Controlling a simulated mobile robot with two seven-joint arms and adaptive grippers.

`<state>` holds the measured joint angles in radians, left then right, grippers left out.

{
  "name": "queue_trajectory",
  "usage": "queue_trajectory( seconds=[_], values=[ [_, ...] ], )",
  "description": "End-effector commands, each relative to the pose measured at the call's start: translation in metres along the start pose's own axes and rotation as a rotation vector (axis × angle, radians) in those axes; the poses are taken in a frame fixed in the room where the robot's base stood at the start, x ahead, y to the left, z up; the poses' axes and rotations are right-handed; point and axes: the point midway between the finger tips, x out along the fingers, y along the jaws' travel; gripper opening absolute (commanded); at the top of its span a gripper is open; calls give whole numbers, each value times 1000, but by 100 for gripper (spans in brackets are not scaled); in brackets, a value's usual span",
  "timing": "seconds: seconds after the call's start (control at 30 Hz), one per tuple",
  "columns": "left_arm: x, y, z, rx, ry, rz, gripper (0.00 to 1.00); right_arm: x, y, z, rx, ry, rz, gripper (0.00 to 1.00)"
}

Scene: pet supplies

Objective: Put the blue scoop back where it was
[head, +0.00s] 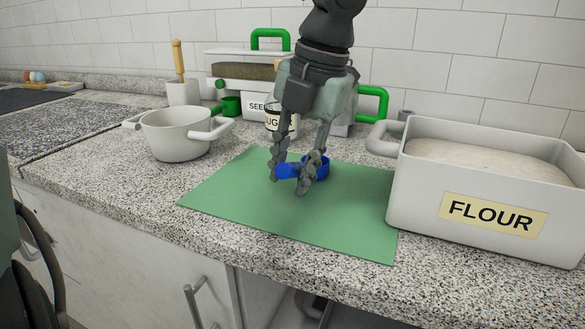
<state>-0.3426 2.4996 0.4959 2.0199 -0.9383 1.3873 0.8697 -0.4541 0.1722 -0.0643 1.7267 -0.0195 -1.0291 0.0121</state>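The blue scoop (287,171) is at the upper middle of the green mat (252,213), its handle to the left and its round cup to the right. My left gripper (289,184) points down over it, its fingers spread on either side of part of the handle, low near the mat. A clear gap shows between the fingers, with blue visible in it. One finger partly hides the scoop, so I cannot tell whether they touch it. My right gripper is not in view.
A large white flour bin (400,190) stands right of the mat. A white pot (176,137) stands to the left. Behind are a sugar jar (272,122), a seeds bin (257,106) and a green scoop (231,105). The front of the mat is clear.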

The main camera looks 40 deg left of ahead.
Motion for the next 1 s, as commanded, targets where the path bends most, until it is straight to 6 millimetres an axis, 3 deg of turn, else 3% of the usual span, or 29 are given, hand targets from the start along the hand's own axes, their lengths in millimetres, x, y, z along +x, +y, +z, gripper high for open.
queue_trajectory(
  seconds=[0.43, 0.53, 1.0],
  values=[
    [-3, 1, 0, 0, 0, 0, 39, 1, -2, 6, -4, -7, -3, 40],
    [-9, 1, 0, 0, -2, 0, 39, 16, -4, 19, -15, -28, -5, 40],
    [-106, 0, 1, 0, -1, -2, 39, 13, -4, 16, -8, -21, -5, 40]
  ],
)
